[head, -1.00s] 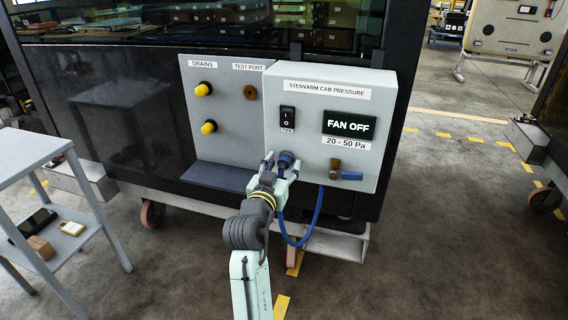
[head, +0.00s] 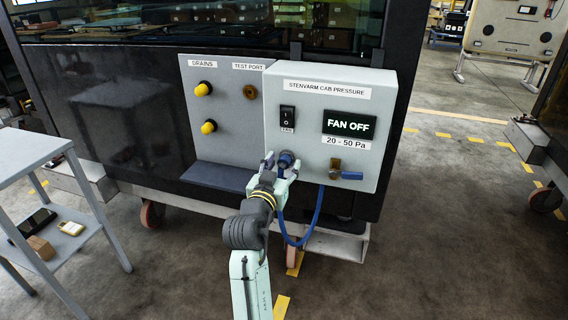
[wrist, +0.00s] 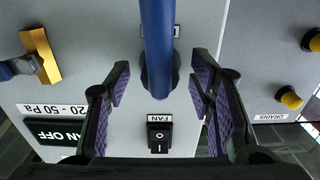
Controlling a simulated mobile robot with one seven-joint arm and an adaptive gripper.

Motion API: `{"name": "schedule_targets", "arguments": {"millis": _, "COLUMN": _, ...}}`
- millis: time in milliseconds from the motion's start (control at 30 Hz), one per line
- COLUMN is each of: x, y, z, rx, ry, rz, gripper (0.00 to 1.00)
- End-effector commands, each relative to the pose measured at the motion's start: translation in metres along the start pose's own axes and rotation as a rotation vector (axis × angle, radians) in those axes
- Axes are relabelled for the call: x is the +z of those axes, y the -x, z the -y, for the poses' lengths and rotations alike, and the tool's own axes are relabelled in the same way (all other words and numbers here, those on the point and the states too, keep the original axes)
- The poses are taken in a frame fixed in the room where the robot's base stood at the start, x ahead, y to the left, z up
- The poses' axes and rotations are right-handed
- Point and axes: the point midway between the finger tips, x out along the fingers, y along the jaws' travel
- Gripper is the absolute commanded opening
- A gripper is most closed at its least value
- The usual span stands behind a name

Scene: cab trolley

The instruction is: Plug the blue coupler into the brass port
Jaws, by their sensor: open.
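The blue coupler (head: 286,159) is at the lower left of the control box front, with a blue hose hanging from it in a loop. In the wrist view the blue coupler or its hose (wrist: 158,45) runs down the middle to a dark round fitting on the box. My gripper (head: 281,163) is open around it, and the wrist view shows my purple-padded fingers (wrist: 160,75) on both sides with gaps. The brass port (head: 250,92) is a ring under the TEST PORT label on the left panel, with nothing in it. It is out of the wrist view.
A brass valve with a blue handle (head: 336,165) is just right of the coupler. The fan switch (head: 287,118) and FAN OFF display (head: 349,123) are above. Two yellow drain caps (head: 206,108) and a dark ledge (head: 217,177) are left. A grey trolley (head: 32,150) stands far left.

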Motion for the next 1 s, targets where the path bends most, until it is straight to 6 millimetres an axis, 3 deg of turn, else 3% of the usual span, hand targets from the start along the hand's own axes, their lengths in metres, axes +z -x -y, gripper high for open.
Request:
{"name": "schedule_targets", "arguments": {"millis": 200, "x": -0.0001, "y": 0.0000, "z": -0.0001, "rx": 0.000, "ry": 0.000, "rz": 0.000, "gripper": 0.48}}
{"name": "schedule_targets", "arguments": {"millis": 900, "x": 0.0000, "y": 0.0001, "z": 0.0005, "rx": -0.001, "ry": 0.000, "rz": 0.000, "gripper": 0.01}}
{"name": "schedule_targets", "arguments": {"millis": 1000, "x": 0.0000, "y": 0.0001, "z": 0.0005, "rx": -0.001, "ry": 0.000, "rz": 0.000, "gripper": 0.00}}
